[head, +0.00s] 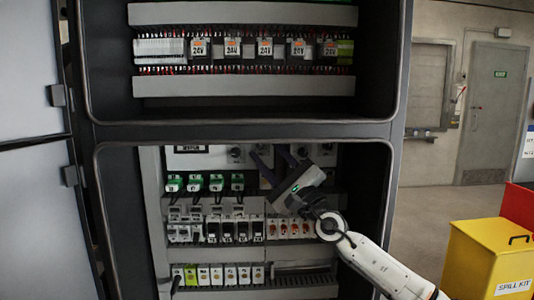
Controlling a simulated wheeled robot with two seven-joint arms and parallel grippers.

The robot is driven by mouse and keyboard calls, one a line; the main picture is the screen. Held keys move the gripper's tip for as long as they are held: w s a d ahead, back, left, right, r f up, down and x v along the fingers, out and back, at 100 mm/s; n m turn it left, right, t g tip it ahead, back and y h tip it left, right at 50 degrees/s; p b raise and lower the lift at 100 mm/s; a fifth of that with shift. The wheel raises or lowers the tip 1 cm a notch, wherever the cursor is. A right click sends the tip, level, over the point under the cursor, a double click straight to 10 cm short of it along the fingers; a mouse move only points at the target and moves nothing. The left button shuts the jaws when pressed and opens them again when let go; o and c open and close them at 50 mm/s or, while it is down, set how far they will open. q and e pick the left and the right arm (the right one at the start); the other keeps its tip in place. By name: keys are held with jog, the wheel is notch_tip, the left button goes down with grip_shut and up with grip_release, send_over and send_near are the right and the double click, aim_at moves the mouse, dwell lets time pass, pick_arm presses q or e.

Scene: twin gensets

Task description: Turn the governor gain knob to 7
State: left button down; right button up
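My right gripper (268,150) reaches into the lower bay of the open cabinet (116,195), its arm coming in from the lower right. Its two dark fingers point up and left and stand apart, with nothing visible between them. They are in front of the pale control panel (205,160) at the top of this bay. Small dark knobs show on the panel, one left of the fingers (236,154) and one to the right (326,149). I cannot tell which is the governor gain knob; labels and settings are too small to read. The gripper hides part of the panel. My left gripper is out of view.
Below the panel are rows of green-topped plugs (196,183), breakers (228,229) and terminals. The upper bay holds several 24V modules (265,48). An open grey door (30,70) stands at left. A yellow spill kit bin (490,255) stands at lower right.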

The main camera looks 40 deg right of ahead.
jog(key=shift+c, duration=0.4)
grip_shut()
